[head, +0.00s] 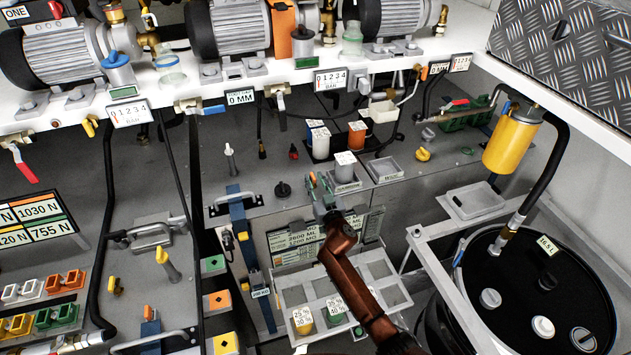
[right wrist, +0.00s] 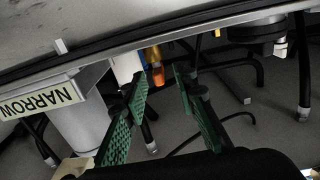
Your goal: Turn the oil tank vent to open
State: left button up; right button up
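My right gripper (head: 322,188) reaches over the grey bench front at the middle of the head view, on its red-brown arm. In the right wrist view its two green fingers (right wrist: 160,80) are apart, with nothing held between them. A small orange and yellow fitting (right wrist: 156,68) shows beyond the gap between the fingertips; I cannot tell its distance or whether it is the vent. A black drum (head: 548,300) with a 16.5 L label and several caps stands at the lower right. I cannot tell which tank is the oil tank. My left gripper is not in view.
A grey tray (head: 375,265) with small yellow and green containers lies below my right arm. A white shelf (head: 240,92) with motors runs across the back. A yellow filter (head: 511,143) with a black hose hangs at right. A NARROW label (right wrist: 40,104) shows in the wrist view.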

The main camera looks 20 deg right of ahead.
jog(key=shift+c, duration=0.4)
grip_shut()
